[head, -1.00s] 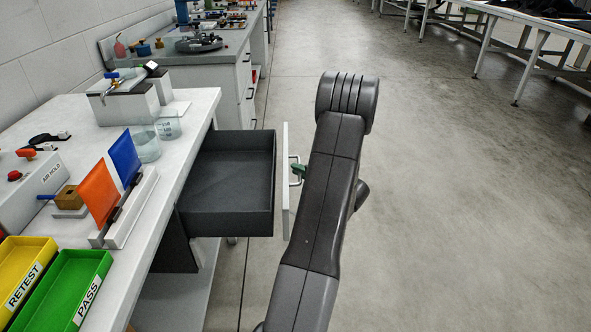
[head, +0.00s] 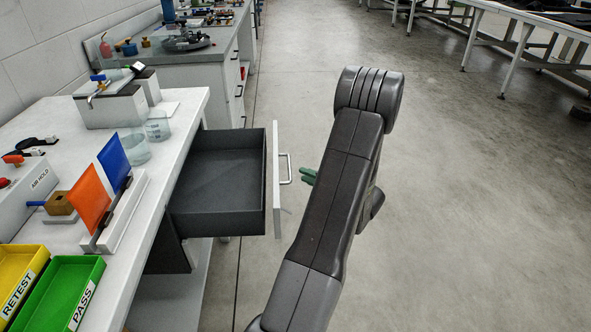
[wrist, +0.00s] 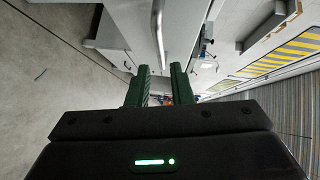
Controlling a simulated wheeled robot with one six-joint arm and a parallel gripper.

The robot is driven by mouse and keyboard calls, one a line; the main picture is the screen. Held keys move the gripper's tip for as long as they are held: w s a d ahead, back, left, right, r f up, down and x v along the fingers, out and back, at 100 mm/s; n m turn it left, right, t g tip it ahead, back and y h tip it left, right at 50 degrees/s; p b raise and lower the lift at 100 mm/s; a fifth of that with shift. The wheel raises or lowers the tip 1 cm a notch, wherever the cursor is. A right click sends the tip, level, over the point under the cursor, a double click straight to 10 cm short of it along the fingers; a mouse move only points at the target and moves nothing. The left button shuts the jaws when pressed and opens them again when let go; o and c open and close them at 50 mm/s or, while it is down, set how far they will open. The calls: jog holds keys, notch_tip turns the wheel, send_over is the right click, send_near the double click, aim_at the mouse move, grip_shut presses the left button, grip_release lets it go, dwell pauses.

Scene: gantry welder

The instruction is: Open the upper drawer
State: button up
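The upper drawer (head: 218,190) is pulled well out of the white bench, and its dark, empty inside shows in the head view. Its white front (head: 276,205) carries a silver bar handle (head: 287,167). The handle also shows in the wrist view (wrist: 158,25), ahead of the fingers. My gripper (head: 307,176) is to the right of the handle with a gap between them, partly hidden behind my arm. In the wrist view my gripper (wrist: 158,76) has its two green fingers apart with nothing between them.
The white bench (head: 180,112) holds green (head: 62,285) and yellow (head: 18,272) trays, orange and blue flags, and glass beakers (head: 157,125). A grey bench (head: 212,75) stands behind it. The floor to the right is clear up to the far tables (head: 500,60).

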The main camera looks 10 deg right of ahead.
aim_at(289, 167)
jog(key=v, duration=0.6)
jog(key=shift+p, duration=0.35)
jog(key=shift+w+a, duration=0.1)
jog(key=b+x, duration=0.2)
jog(key=x, duration=1.1)
jog(key=shift+w+a, duration=0.3)
jog(key=shift+a, duration=0.15)
